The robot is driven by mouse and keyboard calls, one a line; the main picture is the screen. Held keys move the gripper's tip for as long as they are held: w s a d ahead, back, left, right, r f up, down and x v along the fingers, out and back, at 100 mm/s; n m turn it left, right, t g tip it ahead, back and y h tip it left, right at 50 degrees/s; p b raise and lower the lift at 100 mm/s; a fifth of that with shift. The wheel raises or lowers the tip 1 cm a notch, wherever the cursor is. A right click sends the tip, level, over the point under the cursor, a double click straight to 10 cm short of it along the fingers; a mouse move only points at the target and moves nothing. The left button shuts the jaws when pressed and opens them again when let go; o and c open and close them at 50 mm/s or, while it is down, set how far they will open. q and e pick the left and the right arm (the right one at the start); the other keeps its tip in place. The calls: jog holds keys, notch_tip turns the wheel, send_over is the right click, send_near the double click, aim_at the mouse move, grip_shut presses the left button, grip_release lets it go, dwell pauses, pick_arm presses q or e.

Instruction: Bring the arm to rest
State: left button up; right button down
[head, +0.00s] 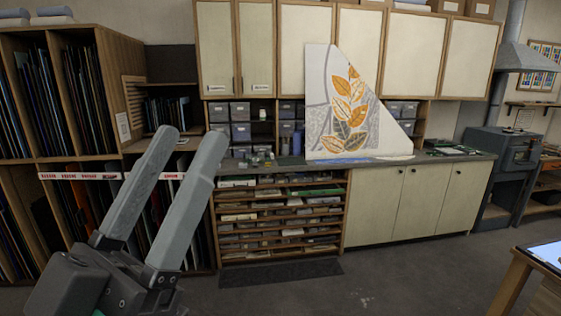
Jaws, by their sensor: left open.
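My left gripper (183,143) is at the lower left of the head view. Its two long grey fingers point up and a little right, with a gap between them. It is open and nothing shows between the fingers. It is in front of the wooden racks and touches nothing that I can see. My right gripper is not in view.
A worktop (440,157) with cabinets runs along the back wall, and a leaf-patterned panel (342,105) stands on it. Wooden racks (112,50) of glass sheets fill the left. A table corner (522,270) shows at the lower right. The floor (390,280) between is clear.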

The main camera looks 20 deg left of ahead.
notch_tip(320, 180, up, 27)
jog(key=p, duration=2.5)
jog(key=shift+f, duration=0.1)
